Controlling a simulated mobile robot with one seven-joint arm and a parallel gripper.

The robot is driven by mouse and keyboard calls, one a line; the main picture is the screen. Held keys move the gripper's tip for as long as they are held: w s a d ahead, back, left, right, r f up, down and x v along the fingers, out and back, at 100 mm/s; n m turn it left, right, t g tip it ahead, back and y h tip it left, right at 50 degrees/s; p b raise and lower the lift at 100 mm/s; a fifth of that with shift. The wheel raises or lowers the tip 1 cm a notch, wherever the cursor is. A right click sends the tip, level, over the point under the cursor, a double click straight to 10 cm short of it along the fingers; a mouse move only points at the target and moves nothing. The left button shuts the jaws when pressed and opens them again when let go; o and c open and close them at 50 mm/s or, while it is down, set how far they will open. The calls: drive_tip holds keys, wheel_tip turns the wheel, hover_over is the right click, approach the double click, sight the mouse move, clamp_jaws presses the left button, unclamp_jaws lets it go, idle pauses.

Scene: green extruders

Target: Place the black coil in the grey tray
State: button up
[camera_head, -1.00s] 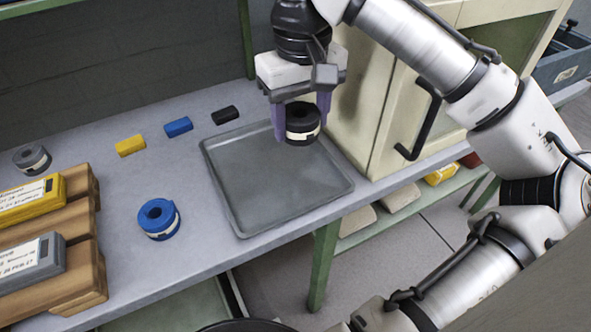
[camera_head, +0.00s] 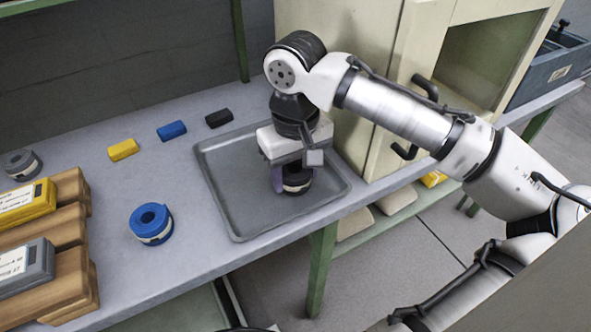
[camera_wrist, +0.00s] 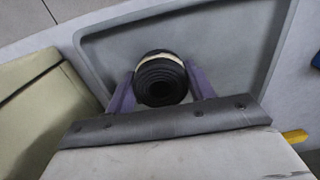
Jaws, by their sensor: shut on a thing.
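The black coil (camera_head: 297,181) has a pale band around it and sits between the purple fingers of my gripper (camera_head: 292,184). In the wrist view the coil (camera_wrist: 160,80) shows end-on, with a finger on each side of it, and my gripper (camera_wrist: 160,92) is shut on it. The grey tray (camera_head: 226,208) lies on the bench, and the coil is within its outline, low over the right part of its floor. I cannot tell whether the coil touches the floor. The tray also fills much of the wrist view (camera_wrist: 235,50).
A blue coil (camera_head: 151,224) stands left of the tray. Yellow (camera_head: 123,149), blue (camera_head: 171,131) and black (camera_head: 219,118) blocks lie behind. A grey coil (camera_head: 22,165) and wooden holders (camera_head: 75,270) are at left. A cream cabinet (camera_head: 375,90) stands close behind the tray's right side.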

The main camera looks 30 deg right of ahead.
drive_tip(key=shift+f, duration=0.2)
drive_tip(key=o, duration=1)
drive_tip(key=shift+r, duration=0.1)
wheel_tip(320, 180, up, 12)
drive_tip(key=shift+r+p, duration=0.15)
drive_tip(key=shift+p, duration=0.5)
